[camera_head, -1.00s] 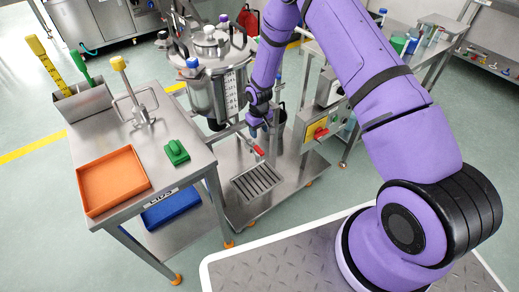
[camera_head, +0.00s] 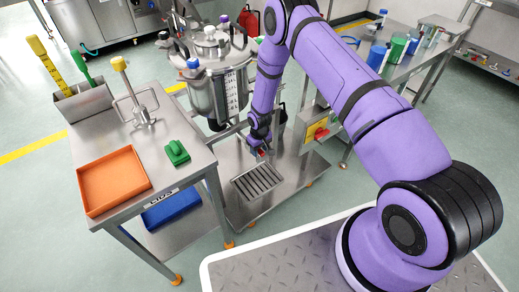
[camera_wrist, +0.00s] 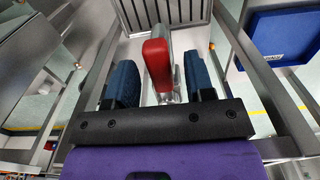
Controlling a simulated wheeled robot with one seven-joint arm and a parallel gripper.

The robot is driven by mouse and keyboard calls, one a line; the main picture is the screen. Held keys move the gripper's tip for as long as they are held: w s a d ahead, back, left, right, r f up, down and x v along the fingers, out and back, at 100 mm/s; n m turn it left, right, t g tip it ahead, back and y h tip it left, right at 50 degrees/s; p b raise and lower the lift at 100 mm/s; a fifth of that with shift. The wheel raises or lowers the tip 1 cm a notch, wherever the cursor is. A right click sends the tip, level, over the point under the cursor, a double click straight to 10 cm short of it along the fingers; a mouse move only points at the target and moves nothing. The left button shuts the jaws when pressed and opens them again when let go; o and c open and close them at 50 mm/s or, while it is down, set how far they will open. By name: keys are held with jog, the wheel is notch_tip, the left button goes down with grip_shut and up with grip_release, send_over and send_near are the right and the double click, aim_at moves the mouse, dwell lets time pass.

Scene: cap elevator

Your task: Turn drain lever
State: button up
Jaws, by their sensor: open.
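The drain lever has a red handle (camera_wrist: 158,62) that shows large in the wrist view. It stands between the two blue fingers of my gripper (camera_wrist: 160,85), with a visible gap on each side. My gripper is open around the lever. In the head view my gripper (camera_head: 260,152) is low in front of the steel tank (camera_head: 212,88), above the drain grate (camera_head: 257,181). There the fingers and wrist hide most of the lever, and only a bit of red shows.
A steel cart (camera_head: 200,150) at left holds an orange tray (camera_head: 113,180), a green block (camera_head: 176,153) and a stirring tool. A control box with a red knob (camera_head: 321,134) is right of my gripper. A blue tray (camera_head: 171,207) sits on the lower shelf.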

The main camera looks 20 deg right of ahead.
grip_shut()
dwell(0.3)
jog(key=w+a+m, duration=0.3)
jog(key=a+m, duration=0.5)
jog(key=m, duration=0.8)
jog(key=shift+w, duration=0.2)
jog(key=shift+m, duration=0.3)
dwell(0.4)
